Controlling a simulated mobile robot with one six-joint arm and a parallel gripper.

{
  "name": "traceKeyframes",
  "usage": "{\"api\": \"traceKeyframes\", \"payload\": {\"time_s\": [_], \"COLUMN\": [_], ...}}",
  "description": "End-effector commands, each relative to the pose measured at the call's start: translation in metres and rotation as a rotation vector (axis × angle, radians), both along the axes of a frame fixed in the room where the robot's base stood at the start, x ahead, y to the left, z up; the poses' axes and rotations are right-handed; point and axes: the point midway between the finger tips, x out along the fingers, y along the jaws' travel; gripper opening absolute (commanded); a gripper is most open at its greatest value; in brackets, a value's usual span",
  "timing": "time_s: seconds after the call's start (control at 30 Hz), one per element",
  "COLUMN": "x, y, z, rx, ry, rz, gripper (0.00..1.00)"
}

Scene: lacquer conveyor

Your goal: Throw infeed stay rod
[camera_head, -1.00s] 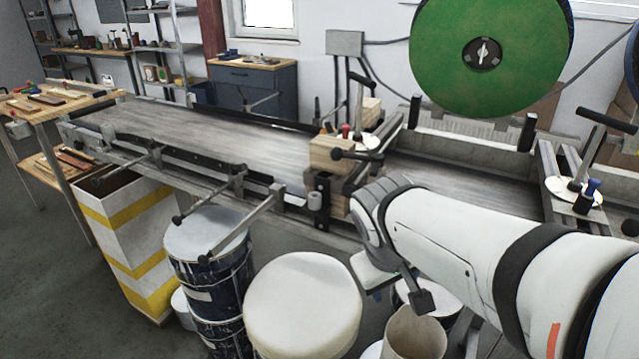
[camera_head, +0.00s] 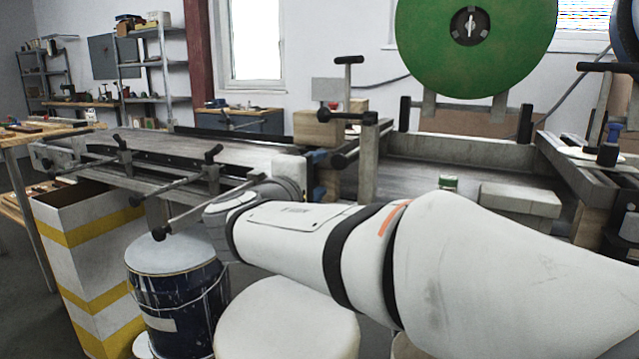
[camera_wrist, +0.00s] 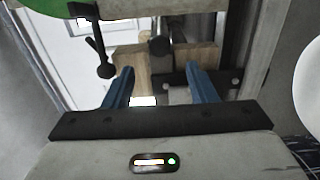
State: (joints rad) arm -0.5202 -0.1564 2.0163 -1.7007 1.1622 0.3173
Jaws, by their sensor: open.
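I cannot tell for sure which rod is the infeed stay rod. Several rods with black knobs stick out of the conveyor's near side, the nearest being a long grey rod (camera_head: 210,206). A black-tipped lever (camera_head: 348,117) stands out by the wooden blocks (camera_head: 316,130). My gripper (camera_head: 318,158) is beside those blocks, partly hidden by my arm. In the wrist view, my gripper (camera_wrist: 161,72) has its two blue fingers apart, with nothing between them. A dark round knob (camera_wrist: 160,47) shows just beyond the fingertips, in front of wooden blocks (camera_wrist: 131,66). A black-knobbed rod (camera_wrist: 100,48) hangs to its left.
The conveyor belt (camera_head: 220,150) runs left behind my arm. A yellow-striped bin (camera_head: 88,270), a dark blue drum (camera_head: 180,300) and a white-topped drum (camera_head: 290,315) stand below it. A green disc (camera_head: 475,45) is at the back. A T-handled post (camera_head: 347,85) rises by the blocks.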

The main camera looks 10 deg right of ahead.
Motion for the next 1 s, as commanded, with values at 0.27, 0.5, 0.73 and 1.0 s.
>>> {"api": "traceKeyframes", "payload": {"time_s": [0.27,0.5,0.73,1.0], "x": [0.033,0.056,0.061,0.060], "y": [-0.025,-0.042,-0.045,-0.045], "z": [-0.001,0.000,0.001,0.000], "rx": [-0.002,-0.001,-0.001,-0.001], "ry": [0.000,0.001,0.001,0.001], "rz": [-0.006,-0.003,-0.003,-0.003], "gripper": [0.52,0.52,0.52,0.39]}}
